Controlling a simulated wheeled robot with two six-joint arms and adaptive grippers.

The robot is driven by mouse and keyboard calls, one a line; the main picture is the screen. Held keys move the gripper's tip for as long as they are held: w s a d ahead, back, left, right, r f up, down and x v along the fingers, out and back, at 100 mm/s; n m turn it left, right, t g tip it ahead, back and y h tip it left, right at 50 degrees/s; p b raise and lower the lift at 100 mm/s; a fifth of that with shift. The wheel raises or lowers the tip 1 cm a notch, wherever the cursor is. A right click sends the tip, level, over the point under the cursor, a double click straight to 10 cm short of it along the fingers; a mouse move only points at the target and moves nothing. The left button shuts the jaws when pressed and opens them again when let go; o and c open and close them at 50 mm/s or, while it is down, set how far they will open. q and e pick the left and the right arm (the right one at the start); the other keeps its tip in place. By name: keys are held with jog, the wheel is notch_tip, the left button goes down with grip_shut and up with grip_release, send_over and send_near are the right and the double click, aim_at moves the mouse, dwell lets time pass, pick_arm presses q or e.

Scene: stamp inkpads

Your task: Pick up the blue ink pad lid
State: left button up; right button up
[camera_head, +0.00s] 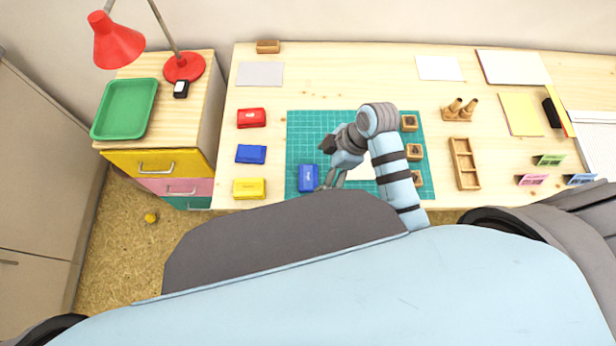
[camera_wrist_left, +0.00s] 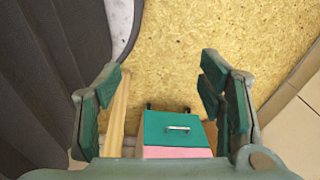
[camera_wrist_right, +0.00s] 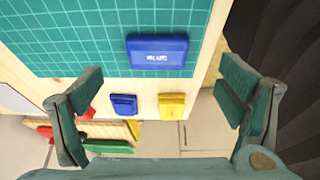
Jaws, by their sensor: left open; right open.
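A blue ink pad piece with pale lettering, which looks like the lid, (camera_head: 308,178) lies on the green cutting mat near its front left corner. It also shows in the right wrist view (camera_wrist_right: 157,52), top centre, ahead of the open fingers. My right gripper (camera_head: 330,181) is open and empty just right of this piece in the head view. A second blue ink pad piece (camera_head: 251,154) lies left of the mat, between the red and yellow pads. My left gripper (camera_wrist_left: 160,92) is open and empty over the floor and drawers, and is not visible in the head view.
The red pad (camera_head: 251,118) and yellow pad (camera_head: 249,189) stand left of the green mat (camera_head: 300,125). Several wooden stamps (camera_head: 414,152) stand along the mat's right side. A drawer unit (camera_head: 158,162) with a green tray (camera_head: 125,109) stands left of the desk.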

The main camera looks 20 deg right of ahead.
aim_at(309, 177)
jog(key=x, duration=0.2)
jog(key=b+x, duration=0.1)
jog(key=x, duration=0.3)
jog(key=shift+w+a+r, duration=0.1)
jog(key=shift+w+a, duration=0.1)
jog(key=shift+w, duration=0.15)
jog(key=shift+s+r, duration=0.1)
jog(key=shift+s, duration=0.05)
jog(key=shift+c, duration=0.5)
pick_arm(q)
jog(key=shift+w+f, duration=0.65)
jog(key=shift+f, duration=0.05)
pick_arm(e)
jog(key=c, duration=0.8)
